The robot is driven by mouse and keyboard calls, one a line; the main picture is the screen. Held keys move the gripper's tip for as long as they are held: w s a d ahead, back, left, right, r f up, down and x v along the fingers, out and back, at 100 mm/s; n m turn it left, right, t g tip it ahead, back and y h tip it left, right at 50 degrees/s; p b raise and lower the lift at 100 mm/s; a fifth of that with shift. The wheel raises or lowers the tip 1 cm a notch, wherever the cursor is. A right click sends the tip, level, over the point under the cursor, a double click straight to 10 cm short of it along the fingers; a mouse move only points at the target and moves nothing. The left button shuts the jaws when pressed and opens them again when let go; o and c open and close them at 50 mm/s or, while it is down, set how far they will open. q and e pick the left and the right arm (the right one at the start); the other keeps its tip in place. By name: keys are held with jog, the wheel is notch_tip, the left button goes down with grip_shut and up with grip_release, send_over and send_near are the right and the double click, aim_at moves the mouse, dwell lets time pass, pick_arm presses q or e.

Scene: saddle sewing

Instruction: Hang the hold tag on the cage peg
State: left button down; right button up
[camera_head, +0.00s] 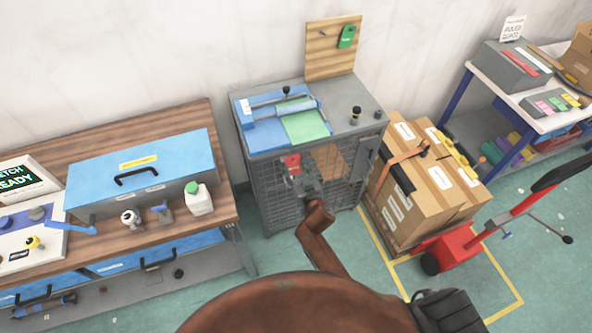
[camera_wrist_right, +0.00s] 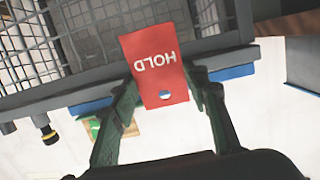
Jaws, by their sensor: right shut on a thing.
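The red hold tag (camera_head: 293,162) is in front of the grey mesh cage (camera_head: 280,205) in the head view. In the right wrist view the tag (camera_wrist_right: 157,62) shows the word HOLD upside down and a round hole near the edge closest to me. My right gripper (camera_head: 297,180) is shut on the tag, with one finger at each side of it in the wrist view (camera_wrist_right: 166,88). I cannot make out a peg on the cage front; the gripper and tag cover part of it. My left gripper is not in view.
A wooden board (camera_head: 318,62) with a green tag (camera_head: 347,36) stands behind the cage top. A workbench (camera_head: 110,235) with a blue-lidded case (camera_head: 140,165) is at left. Strapped cartons (camera_head: 430,200) and a red pallet jack (camera_head: 462,247) are close at right.

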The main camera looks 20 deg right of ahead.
jog(key=shift+b+x, duration=0.4)
jog(key=shift+x, duration=0.8)
jog(key=shift+w+f, duration=0.25)
jog(key=shift+w, duration=0.4)
jog(key=o, duration=1.1)
jog(key=shift+c, duration=0.2)
jog(key=v, duration=1.2)
jog(key=shift+a, duration=0.1)
